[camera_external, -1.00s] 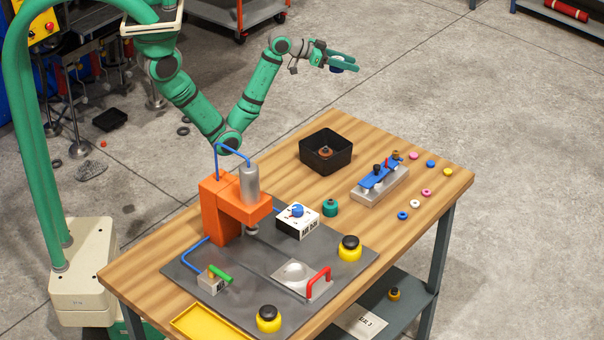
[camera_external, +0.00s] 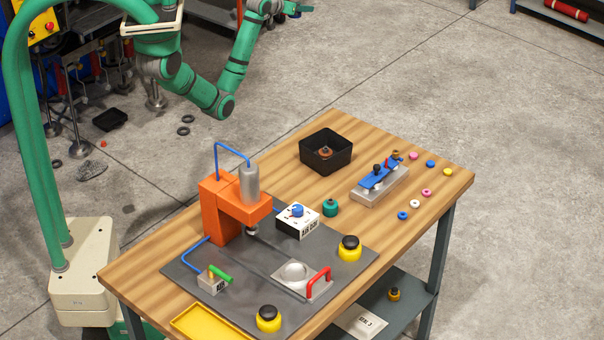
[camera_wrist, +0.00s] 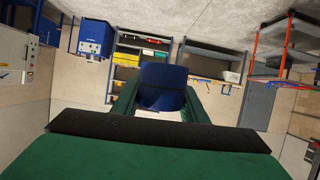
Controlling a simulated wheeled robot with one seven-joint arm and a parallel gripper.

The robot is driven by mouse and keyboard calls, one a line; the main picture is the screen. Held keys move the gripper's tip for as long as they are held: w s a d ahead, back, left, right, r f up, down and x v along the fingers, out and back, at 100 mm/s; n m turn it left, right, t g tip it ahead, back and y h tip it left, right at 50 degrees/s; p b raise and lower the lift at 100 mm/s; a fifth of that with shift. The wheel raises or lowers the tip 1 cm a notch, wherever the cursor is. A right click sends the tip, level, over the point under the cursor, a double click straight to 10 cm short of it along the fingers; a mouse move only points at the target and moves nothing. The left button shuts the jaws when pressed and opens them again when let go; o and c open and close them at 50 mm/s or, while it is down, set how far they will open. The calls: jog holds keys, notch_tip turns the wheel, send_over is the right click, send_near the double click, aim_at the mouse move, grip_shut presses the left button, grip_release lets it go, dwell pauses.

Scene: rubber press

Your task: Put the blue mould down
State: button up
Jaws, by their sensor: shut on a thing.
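The blue mould (camera_wrist: 162,78) is dark blue and rounded, and it sits between my fingers in the wrist view. My gripper (camera_external: 303,8) is at the top edge of the external view, shut on the mould. There the mould is only a small dark spot (camera_external: 296,14) under the fingers. The gripper is high in the air, beyond the far side of the wooden workbench (camera_external: 262,177) and apart from it. The wrist view looks across the room at shelves, so nothing under the mould shows.
The bench carries an orange press (camera_external: 222,215), a black bin (camera_external: 318,165) with a brown piece inside, a metal block (camera_external: 378,195) with a blue bar, a green pot (camera_external: 330,207), a red-handled plate (camera_external: 305,283) and several coloured rings. Bare wood lies left of the bin.

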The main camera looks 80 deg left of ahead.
jog(key=w+d+f+m+t+h, duration=0.1)
jog(key=d+f, duration=0.3)
jog(key=f, duration=0.7)
jog(key=w+d+f+m+h, duration=0.15)
jog(key=d+f, duration=0.25)
jog(key=f, duration=0.7)
jog(key=s+d+f+m+t+h, duration=0.2)
jog(key=d+f+m+h, duration=0.2)
jog(key=d+f, duration=1.7)
jog(key=s+d+f+m+h, duration=0.1)
jog(key=d+f, duration=0.3)
jog(key=d, duration=0.3)
jog(key=d+f+m+h, duration=0.1)
jog(key=d+f+h, duration=0.1)
jog(key=d+f, duration=0.35)
jog(key=d+r, duration=0.3)
jog(key=d, duration=1.7)
jog(key=a, duration=0.6)
jog(key=shift+s+a+r+t, duration=0.2)
jog(key=shift+a+t, duration=0.1)
jog(key=shift+t, duration=0.1)
